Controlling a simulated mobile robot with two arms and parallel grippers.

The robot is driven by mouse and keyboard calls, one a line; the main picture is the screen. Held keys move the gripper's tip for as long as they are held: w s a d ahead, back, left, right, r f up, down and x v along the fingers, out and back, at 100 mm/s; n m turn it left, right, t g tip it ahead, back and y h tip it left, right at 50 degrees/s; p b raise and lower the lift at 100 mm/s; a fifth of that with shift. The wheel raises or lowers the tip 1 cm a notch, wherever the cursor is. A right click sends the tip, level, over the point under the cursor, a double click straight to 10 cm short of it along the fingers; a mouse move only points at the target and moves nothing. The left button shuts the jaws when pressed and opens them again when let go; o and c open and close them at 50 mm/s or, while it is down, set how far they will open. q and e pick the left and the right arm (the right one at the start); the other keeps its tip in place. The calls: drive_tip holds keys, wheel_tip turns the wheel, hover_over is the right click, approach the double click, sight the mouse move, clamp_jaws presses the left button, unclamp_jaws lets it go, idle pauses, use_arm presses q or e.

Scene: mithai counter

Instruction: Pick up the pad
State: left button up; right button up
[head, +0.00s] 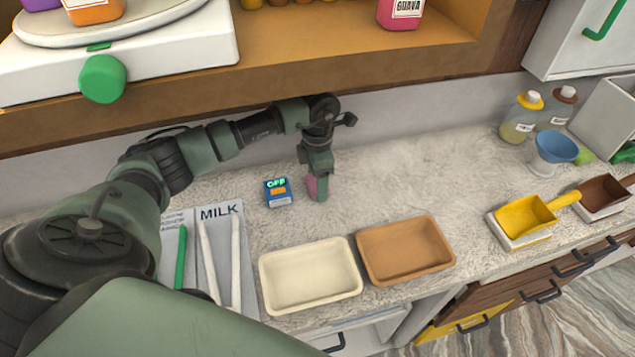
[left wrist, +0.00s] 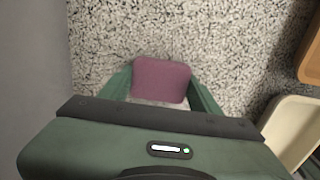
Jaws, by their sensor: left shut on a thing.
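The pad is a small mauve-pink rounded square (left wrist: 161,80), seen between my left gripper's two green fingers in the left wrist view. In the head view only a pink sliver of the pad (head: 311,186) shows beside the fingers. My left gripper (head: 320,193) points down at the counter and is shut on the pad. Whether the pad is touching the counter I cannot tell. My right gripper is not in view.
A small blue box marked OFF (head: 278,192) stands just left of my gripper. A cream tray (head: 311,299) and a brown tray (head: 407,278) lie in front. A MILK sheet (head: 222,215) holds sticks. Yellow scoop (head: 525,216) is at right. The counter between is clear.

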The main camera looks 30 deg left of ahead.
use_arm(q)
drive_tip(key=shift+s+d+r+b, duration=0.15)
drive_tip(key=shift+r+b, duration=0.15)
drive_tip(key=shift+b, duration=0.4)
wheel_tip(320, 180, up, 6)
drive_tip(key=shift+f+b, duration=0.1)
drive_tip(key=shift+b, duration=0.9)
drive_tip(key=s+d+b, duration=0.1)
drive_tip(key=s+d, duration=0.3)
drive_tip(key=s+d+b, duration=0.2)
drive_tip(key=s+d, duration=0.2)
drive_tip(key=d, duration=0.1)
drive_tip(key=s+d+b, duration=0.1)
drive_tip(key=s+d, duration=0.3)
drive_tip(key=d, duration=0.1)
drive_tip(key=shift+r+b, duration=0.25)
drive_tip(key=shift+b, duration=0.15)
drive_tip(key=shift+s+d, duration=0.4)
drive_tip(key=shift+d, duration=0.05)
